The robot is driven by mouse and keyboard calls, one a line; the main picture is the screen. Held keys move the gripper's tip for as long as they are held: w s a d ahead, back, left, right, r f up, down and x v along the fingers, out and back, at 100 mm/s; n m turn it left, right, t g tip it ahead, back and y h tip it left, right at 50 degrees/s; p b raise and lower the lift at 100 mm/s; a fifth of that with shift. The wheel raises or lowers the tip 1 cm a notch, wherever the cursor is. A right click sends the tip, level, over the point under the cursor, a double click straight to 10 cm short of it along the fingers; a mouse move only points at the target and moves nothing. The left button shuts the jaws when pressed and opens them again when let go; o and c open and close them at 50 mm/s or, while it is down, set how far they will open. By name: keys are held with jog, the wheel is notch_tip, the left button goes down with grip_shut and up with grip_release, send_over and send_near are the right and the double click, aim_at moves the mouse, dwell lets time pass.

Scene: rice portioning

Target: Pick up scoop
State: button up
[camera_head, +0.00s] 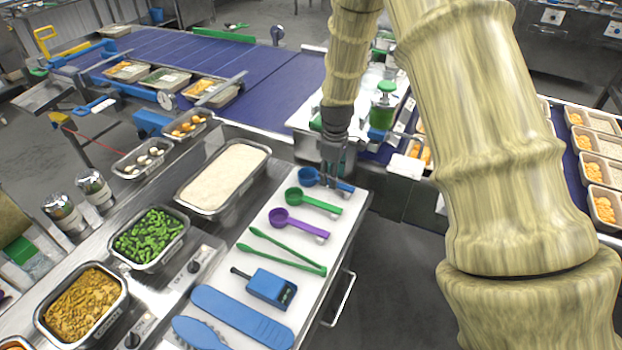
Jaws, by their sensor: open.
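Several tools lie on a white board (262,229) at the counter's right end. A blue scoop (309,177) is farthest back, its bowl to the left and its handle to the right. A green scoop (294,195) and a purple scoop (280,216) lie in front of it. My gripper (331,181) points down at the blue scoop's handle, just right of the bowl. It is open. The fingers partly hide the handle, and I cannot tell whether they touch it.
Green tongs (284,251), a blue box-shaped device (270,289) and a long blue tool (242,318) lie nearer on the board. A tray of rice (222,180) stands to the left. A blue conveyor (262,85) runs behind. My arm hides much of the right side.

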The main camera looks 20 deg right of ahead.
jog(key=shift+w+d+f+p, duration=0.1)
jog(key=shift+d+f+p, duration=0.1)
jog(key=shift+f+p, duration=0.4)
jog(key=shift+f, duration=1.35)
jog(key=shift+c, duration=0.2)
grip_shut()
